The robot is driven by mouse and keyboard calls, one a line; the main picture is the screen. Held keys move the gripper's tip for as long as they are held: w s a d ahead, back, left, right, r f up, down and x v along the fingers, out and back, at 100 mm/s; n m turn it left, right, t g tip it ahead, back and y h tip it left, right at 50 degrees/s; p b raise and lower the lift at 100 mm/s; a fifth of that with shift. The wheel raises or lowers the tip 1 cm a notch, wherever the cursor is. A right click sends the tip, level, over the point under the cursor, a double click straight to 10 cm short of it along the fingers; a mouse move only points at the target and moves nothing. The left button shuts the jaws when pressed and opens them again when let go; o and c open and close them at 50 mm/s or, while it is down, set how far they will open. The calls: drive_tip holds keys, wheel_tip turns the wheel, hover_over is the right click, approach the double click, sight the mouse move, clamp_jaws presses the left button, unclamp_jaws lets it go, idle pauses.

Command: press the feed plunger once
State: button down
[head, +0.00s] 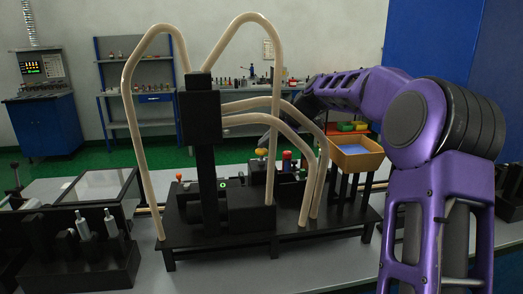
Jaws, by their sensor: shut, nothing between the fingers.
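A dark machine (258,218) with tall beige tubes stands on the grey table. On it are a yellow knob (261,153) and a red knob (287,156), side by side behind the front tubes. I cannot tell for certain which one is the feed plunger. My purple arm reaches in from the right, over the back of the machine. My gripper (268,140) points down close to the yellow knob and is partly hidden by the tubes. It looks shut and empty; whether it touches the knob cannot be told.
The beige tubes (275,90) arch up around the knobs and the dark post (204,150). A tan tray (357,161) with a blue inside stands at the machine's right. A dark rack (85,252) with metal pegs is at the left front. Bare table lies in front of the machine.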

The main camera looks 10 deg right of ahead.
sight(266, 150)
drive_tip(key=shift+f+b, duration=1.05)
drive_tip(key=shift+b, duration=0.05)
idle(0.6)
drive_tip(key=shift+r, duration=0.15)
idle(0.3)
drive_tip(key=shift+r+p, duration=0.9)
drive_tip(key=shift+r, duration=0.7)
drive_tip(key=shift+r, duration=0.1)
drive_tip(key=shift+r+p, duration=1.6)
drive_tip(key=shift+r, duration=0.8)
